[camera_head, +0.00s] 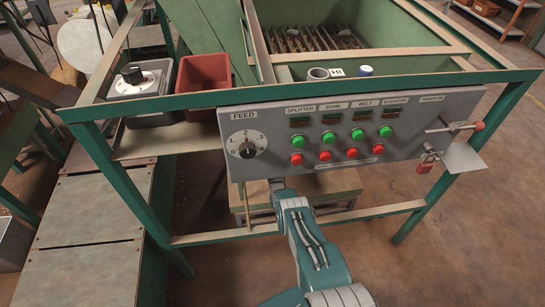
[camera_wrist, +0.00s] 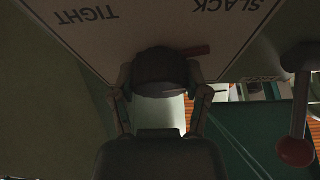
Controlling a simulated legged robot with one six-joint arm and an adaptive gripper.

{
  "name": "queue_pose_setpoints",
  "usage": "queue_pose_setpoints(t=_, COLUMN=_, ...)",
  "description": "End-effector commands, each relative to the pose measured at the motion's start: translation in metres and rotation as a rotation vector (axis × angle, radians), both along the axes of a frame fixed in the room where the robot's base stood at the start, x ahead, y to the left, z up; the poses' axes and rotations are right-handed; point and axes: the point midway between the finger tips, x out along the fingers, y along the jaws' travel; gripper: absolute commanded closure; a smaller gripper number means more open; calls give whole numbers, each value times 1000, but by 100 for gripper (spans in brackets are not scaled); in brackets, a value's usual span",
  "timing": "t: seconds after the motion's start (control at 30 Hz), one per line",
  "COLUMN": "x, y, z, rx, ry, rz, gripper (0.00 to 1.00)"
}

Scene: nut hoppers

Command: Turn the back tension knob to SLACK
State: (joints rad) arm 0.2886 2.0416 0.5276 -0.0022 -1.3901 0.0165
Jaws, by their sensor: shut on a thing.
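In the wrist view, a dark round knob (camera_wrist: 160,68) sits on a pale plate (camera_wrist: 150,28). The plate's lettering is upside down, with TIGHT at the upper left and SLACK at the upper right. A short red-brown pointer (camera_wrist: 197,51) sticks out from the knob to the right, on the SLACK side. I cannot tell whether it lines up exactly with a mark. My gripper (camera_wrist: 160,82) is shut on the knob, one finger on each side. In the head view my arm reaches under the control panel, which hides my gripper and this knob.
The grey control panel (camera_head: 350,165) with the FEED dial (camera_head: 246,145) and several buttons stands above my arm. Green frame rails (camera_head: 330,91) surround it. In the wrist view, a lever with a red ball end (camera_wrist: 296,152) hangs close on the right.

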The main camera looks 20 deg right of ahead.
Motion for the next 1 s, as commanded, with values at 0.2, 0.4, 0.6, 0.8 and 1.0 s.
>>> queue_pose_setpoints(t=0.2, x=2, y=0, z=2, rx=-214, ry=58, rz=0, gripper=87)
queue_pose_setpoints(t=0.4, x=2, y=1, z=3, rx=-283, ry=77, rz=1, gripper=87)
queue_pose_setpoints(t=0.6, x=3, y=2, z=3, rx=-284, ry=76, rz=1, gripper=87)
queue_pose_setpoints(t=0.8, x=2, y=2, z=2, rx=-282, ry=77, rz=2, gripper=5)
queue_pose_setpoints(t=1.0, x=1, y=2, z=1, rx=-281, ry=78, rz=1, gripper=5)
